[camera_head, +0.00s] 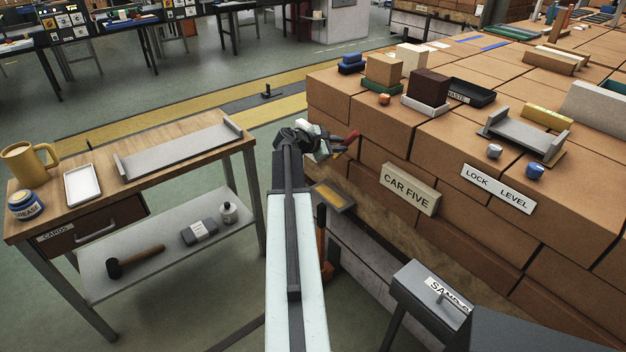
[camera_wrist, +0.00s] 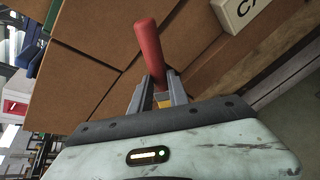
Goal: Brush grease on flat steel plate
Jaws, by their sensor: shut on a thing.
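My gripper (camera_head: 338,147) is shut on a red-handled tool, probably the brush. Its red handle (camera_wrist: 148,45) stands up between the fingers in the wrist view; any bristles are hidden. The gripper is beside the brick stack, right of the wooden table and apart from it. A long grey steel plate (camera_head: 180,152) with raised ends lies on the table top. A blue jar with a white label (camera_head: 26,205), apparently reading GREASE, stands at the table's front left corner.
A yellow mug (camera_head: 27,162) and white tray (camera_head: 83,185) stand left of the plate. A mallet (camera_head: 135,260), box (camera_head: 199,231) and bottle (camera_head: 228,212) lie on the lower shelf. The brick stack (camera_head: 440,140) holds another raised-end grey piece (camera_head: 522,136) and fills the right.

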